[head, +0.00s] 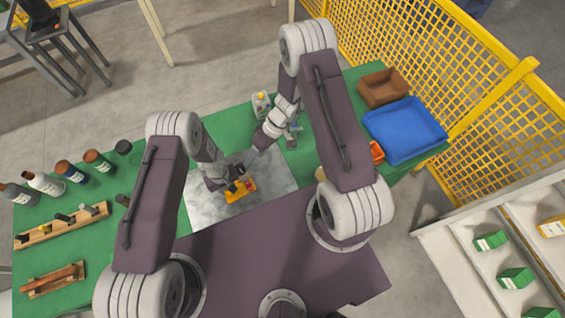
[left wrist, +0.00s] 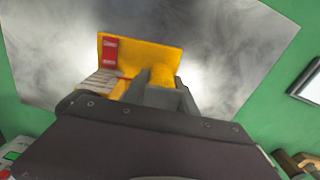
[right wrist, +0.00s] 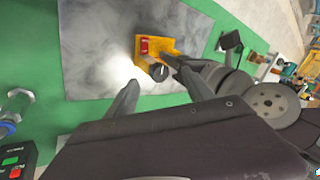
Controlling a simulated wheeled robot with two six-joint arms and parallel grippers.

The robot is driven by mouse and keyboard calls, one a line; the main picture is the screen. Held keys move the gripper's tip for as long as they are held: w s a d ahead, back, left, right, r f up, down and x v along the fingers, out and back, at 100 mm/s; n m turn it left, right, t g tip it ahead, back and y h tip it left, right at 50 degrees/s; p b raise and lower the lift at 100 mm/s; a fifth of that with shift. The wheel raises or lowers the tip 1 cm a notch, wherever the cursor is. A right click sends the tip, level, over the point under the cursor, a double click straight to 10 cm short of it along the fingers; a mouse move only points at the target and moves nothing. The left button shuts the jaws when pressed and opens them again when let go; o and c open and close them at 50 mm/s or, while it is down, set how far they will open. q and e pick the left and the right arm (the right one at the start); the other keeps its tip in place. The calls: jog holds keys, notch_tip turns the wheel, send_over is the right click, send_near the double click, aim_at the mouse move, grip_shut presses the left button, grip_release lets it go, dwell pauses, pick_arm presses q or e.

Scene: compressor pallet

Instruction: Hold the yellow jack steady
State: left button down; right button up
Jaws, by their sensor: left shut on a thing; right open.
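The yellow jack (head: 239,191) with a red label lies on the grey metal plate (head: 210,208) on the green table. It also shows in the left wrist view (left wrist: 150,56) and the right wrist view (right wrist: 165,45). My left gripper (head: 234,184) is shut on the jack; in the left wrist view its fingers (left wrist: 165,92) close around a yellow part of it. My right gripper (head: 262,140) is at the plate's far edge, apart from the jack. In the right wrist view its fingers (right wrist: 160,90) are spread with nothing between them.
A blue tray (head: 405,130) and a brown box (head: 383,88) stand at the right end of the green table (head: 235,125). Several bottles (head: 72,172) and wooden racks (head: 62,229) are at the left. A yellow mesh fence (head: 430,60) runs behind the right side.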

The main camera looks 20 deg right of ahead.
aim_at(240, 168)
jog(key=a+f+n, duration=0.2)
jog(key=n, duration=0.2)
jog(key=w+a+f+n+h, duration=0.1)
jog(key=a+f+n, duration=0.1)
jog(key=f+n, duration=0.1)
jog(key=a+f+n, duration=0.2)
jog(key=n, duration=0.2)
jog(key=shift+w+f+n+t+h, duration=0.3)
jog(key=shift+w+f+t, duration=0.05)
jog(key=shift+w+t, duration=0.05)
jog(key=n+g, duration=0.1)
jog(key=n, duration=0.1)
jog(key=n+g, duration=0.1)
jog(key=n, duration=0.2)
jog(key=shift+w+n, duration=0.2)
jog(key=shift+n, duration=0.1)
jog(key=a+v, duration=0.1)
jog(key=v, duration=1.1)
jog(key=s+d+f+m+y, duration=0.3)
jog(key=s+d+f+m, duration=0.4)
jog(key=s+d+m, duration=0.1)
jog(key=shift+s+d+f+m+g, duration=0.15)
jog(key=shift+d+f+m+g, duration=0.2)
jog(key=shift+d+m, duration=0.65)
jog(key=shift+d, duration=0.15)
